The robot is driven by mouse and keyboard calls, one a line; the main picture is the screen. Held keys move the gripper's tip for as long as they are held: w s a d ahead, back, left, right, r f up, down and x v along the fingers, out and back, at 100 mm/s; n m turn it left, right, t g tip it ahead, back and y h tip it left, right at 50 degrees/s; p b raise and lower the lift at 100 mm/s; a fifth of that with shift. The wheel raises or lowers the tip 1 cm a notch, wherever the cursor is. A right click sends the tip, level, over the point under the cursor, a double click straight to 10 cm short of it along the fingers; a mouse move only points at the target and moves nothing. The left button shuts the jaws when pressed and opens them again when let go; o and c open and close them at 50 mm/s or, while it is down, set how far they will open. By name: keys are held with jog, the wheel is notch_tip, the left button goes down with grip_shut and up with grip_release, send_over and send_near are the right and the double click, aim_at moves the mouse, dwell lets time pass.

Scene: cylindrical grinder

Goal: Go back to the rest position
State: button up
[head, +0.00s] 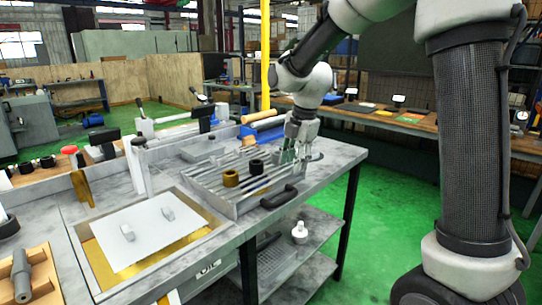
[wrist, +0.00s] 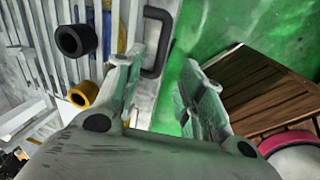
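My gripper (head: 297,152) hangs from my arm over the right part of the grey bench, just beyond the slatted tray. In the wrist view my gripper (wrist: 163,75) has its two fingers spread apart, with nothing between them. A black ring (head: 256,166) and a brass-coloured ring (head: 231,178) sit on the slatted tray (head: 212,195), to the left of my gripper. The wrist view also shows the black ring (wrist: 75,40) and the brass ring (wrist: 83,95) left of the fingers, apart from them.
A black handle (head: 279,197) is at the tray's front edge. A white plate (head: 140,232) with small grey blocks lies at the bench's left. A white bottle (head: 299,231) stands on the lower shelf. A long wooden table (head: 400,125) stands behind. Green floor (head: 385,185) is open to the right.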

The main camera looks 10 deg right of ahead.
jog(key=s+d+r+m+t, duration=0.1)
jog(key=s+d+r+m, duration=0.1)
jog(key=s+d+m, duration=0.3)
jog(key=s+d+r+m, duration=0.2)
jog(key=s+d+m, duration=0.3)
jog(key=s+m, duration=0.6)
jog(key=s+d+r+m+t+h, duration=0.1)
jog(key=s+d+r+m, duration=0.1)
jog(key=s+d+m, duration=0.3)
jog(key=s+m, duration=0.3)
jog(key=s, duration=0.4)
jog(key=shift+s+d+r+t, duration=0.2)
jog(key=shift+d+r+t, duration=0.1)
jog(key=shift+d+r, duration=0.05)
